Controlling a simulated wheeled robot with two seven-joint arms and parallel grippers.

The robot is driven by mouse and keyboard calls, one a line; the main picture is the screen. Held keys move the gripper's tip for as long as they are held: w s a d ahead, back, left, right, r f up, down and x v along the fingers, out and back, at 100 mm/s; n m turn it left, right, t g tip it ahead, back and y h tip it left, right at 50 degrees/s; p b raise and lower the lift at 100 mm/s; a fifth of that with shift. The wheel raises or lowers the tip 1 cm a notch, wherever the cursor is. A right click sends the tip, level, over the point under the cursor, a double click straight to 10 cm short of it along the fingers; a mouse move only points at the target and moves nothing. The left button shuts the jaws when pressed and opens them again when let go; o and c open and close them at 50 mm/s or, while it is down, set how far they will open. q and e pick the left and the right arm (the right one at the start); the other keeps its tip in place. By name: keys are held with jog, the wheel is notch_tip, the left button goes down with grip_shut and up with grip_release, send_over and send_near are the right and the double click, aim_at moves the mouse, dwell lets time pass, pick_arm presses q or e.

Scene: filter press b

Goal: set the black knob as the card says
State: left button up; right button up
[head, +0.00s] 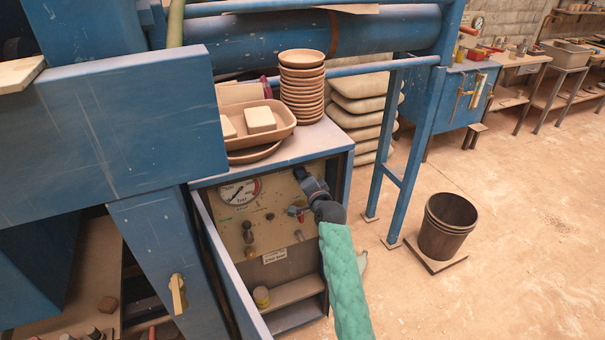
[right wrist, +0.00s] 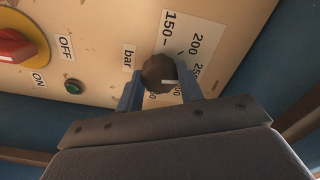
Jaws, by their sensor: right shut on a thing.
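The black knob (right wrist: 157,69) shows in the right wrist view on a cream panel, over a white scale plate (right wrist: 178,40) reading 150, 200, 250 and "bar". Part of the scale is hidden behind the knob and my fingers. A short white mark on the knob lies roughly across the picture; I cannot tell its exact reading. My right gripper (head: 302,178) is shut on the knob, one finger on each side. In the head view it hides the knob. A small white card (head: 274,256) sits low on the panel; its writing is too small to read. My left gripper is not in view.
A pressure gauge (head: 239,192) is at the panel's upper left. Stacked bowls (head: 302,84) and a tray (head: 283,134) stand on the cabinet top.

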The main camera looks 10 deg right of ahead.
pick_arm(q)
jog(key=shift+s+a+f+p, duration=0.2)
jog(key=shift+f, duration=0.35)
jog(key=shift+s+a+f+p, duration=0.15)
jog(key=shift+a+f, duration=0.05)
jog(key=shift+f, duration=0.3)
pick_arm(e)
jog(key=shift+m, duration=1)
jog(key=o, duration=1)
jog(key=shift+s, duration=0.1)
pick_arm(q)
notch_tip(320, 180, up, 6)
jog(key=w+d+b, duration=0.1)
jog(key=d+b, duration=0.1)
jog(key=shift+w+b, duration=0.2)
jog(key=shift+b, duration=0.15)
pick_arm(e)
jog(key=s+d, duration=0.1)
jog(key=s, duration=0.6)
jog(key=shift+s+d, duration=0.25)
jog(key=shift+d, duration=0.05)
